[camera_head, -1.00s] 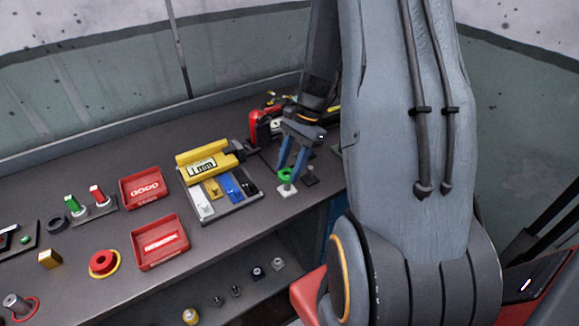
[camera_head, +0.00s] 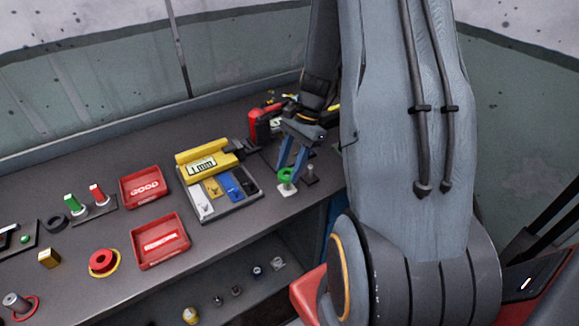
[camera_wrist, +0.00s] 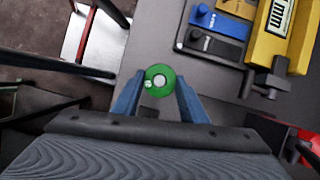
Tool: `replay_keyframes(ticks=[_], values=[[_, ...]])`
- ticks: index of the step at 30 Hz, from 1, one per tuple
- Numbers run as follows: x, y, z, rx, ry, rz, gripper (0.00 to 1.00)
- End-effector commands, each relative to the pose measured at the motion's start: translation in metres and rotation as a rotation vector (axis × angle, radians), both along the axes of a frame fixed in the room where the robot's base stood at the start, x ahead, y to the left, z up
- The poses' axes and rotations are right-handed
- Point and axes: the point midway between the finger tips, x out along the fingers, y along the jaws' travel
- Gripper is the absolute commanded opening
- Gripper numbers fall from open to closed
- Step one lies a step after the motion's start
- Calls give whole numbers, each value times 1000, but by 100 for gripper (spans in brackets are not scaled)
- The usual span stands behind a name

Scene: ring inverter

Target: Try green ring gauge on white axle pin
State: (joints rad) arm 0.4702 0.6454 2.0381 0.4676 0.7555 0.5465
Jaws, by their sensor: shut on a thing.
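My gripper (camera_head: 288,168) is shut on the ring, also in the wrist view (camera_wrist: 161,88). The pin's top is largely hidden by the ring and fingers, so I cannot tell how far the ring is around it.
A dark pin (camera_head: 311,174) stands close to the right. The tray of colored gauges (camera_head: 232,206) and yellow display device (camera_head: 205,165) are to the left. Red bins marked GOOD (camera_head: 147,186) and another label (camera_head: 160,241) lie farther left. Red equipment (camera_head: 264,125) stands behind.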

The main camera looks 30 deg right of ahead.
Motion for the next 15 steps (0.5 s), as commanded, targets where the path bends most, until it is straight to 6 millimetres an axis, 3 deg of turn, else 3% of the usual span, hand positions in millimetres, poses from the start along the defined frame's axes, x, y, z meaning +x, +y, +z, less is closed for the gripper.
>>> replay_keyframes(ticks=[15], values=[[0, 0, 17, 0, 0, 1, 12]])
